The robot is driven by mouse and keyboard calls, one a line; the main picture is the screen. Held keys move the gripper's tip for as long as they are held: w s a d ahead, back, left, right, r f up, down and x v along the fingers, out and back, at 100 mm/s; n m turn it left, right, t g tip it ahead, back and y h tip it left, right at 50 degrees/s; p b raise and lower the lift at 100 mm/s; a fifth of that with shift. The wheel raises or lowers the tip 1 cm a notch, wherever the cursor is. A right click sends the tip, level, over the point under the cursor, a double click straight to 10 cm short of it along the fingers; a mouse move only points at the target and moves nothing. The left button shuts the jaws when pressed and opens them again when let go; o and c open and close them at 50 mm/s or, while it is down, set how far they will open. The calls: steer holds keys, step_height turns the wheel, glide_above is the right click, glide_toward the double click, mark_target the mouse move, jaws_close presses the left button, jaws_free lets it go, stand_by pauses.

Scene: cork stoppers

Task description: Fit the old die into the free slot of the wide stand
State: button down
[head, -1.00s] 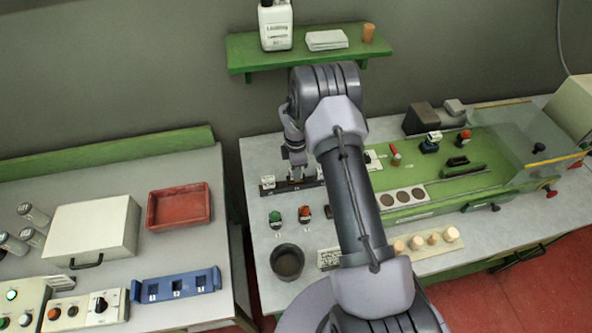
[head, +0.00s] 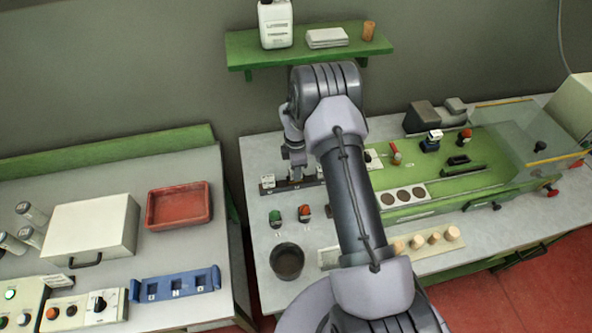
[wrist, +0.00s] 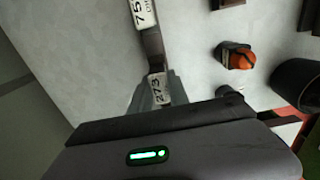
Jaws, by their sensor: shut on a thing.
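A dark rack (head: 313,182) stands at the left back of the right table, with white-tagged blocks in it. My gripper (head: 297,175) points down at this rack. In the wrist view my gripper (wrist: 158,92) is shut on a block with a white tag (wrist: 167,89) that seems to read 273. Its fingers hide much of the block, and I cannot tell whether it is seated or raised. Another tagged block (wrist: 144,14) reads 75. A blue stand (head: 176,285) with several slots lies on the left table. The pictures do not show which block is old.
Green (head: 275,217) and orange-topped (head: 304,212) small items and a dark round pot (head: 287,261) stand in front of the rack. A green machine (head: 445,170) with a clear guard is at right. A red tray (head: 180,206) sits on the left table. A gap separates the tables.

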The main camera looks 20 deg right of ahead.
steer(key=shift+f+b, duration=0.7)
steer(key=shift+f, duration=0.2)
steer(key=c, duration=1.2)
jaws_free()
steer(key=shift+o, duration=0.2)
step_height(320, 180, up, 18)
steer(key=p, duration=0.2)
steer(key=shift+f, duration=0.25)
steer(key=shift+f, duration=0.1)
